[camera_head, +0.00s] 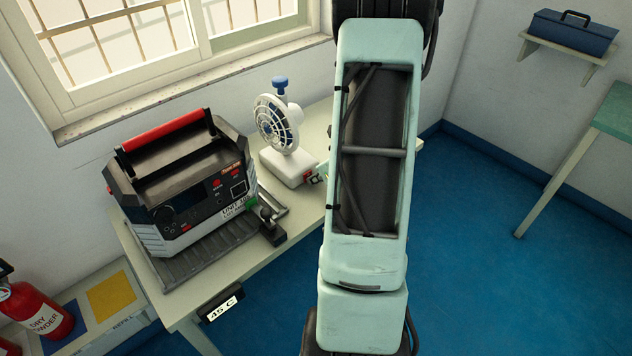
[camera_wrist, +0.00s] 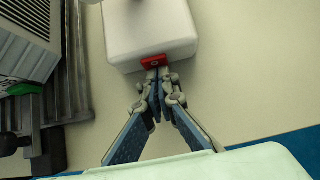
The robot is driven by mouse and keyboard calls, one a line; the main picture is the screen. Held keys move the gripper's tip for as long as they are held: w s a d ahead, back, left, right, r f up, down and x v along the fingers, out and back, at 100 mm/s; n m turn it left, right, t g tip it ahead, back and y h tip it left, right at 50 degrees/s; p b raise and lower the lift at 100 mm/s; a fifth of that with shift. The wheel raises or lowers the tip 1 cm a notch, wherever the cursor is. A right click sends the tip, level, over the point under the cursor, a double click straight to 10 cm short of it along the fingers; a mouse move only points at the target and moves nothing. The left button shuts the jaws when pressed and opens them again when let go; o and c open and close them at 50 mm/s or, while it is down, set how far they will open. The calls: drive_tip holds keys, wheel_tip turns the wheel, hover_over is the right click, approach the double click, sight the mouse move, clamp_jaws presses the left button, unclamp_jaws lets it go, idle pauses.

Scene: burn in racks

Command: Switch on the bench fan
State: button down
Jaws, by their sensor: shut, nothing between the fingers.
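The white bench fan (camera_head: 280,128) stands on the bench with its round grille facing left and a blue knob on top. Its white base also shows in the wrist view (camera_wrist: 148,28). A red switch (camera_wrist: 154,62) sits on the base's near edge. My gripper (camera_wrist: 157,75) is shut and empty, its fingertips right at the red switch. I cannot tell whether they touch it. In the head view my arm covers most of my gripper; a bit of it shows beside the switch. The switch's on or off position cannot be read.
A black and grey unit (camera_head: 185,185) with a red handle sits on a dark rail tray left of the fan. A label reading 45 C (camera_head: 221,304) hangs at the bench's front edge. A fire extinguisher (camera_head: 38,312) stands at lower left.

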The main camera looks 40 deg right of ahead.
drive_tip(key=shift+f+b, duration=0.4)
drive_tip(key=shift+b, duration=0.15)
drive_tip(key=shift+w+r+p, duration=0.1)
drive_tip(key=shift+r+p, duration=0.3)
drive_tip(key=shift+p, duration=0.1)
drive_tip(key=shift+r, duration=0.1)
drive_tip(key=shift+r+p, duration=0.55)
drive_tip(key=shift+r, duration=0.2)
drive_tip(key=shift+f, duration=0.1)
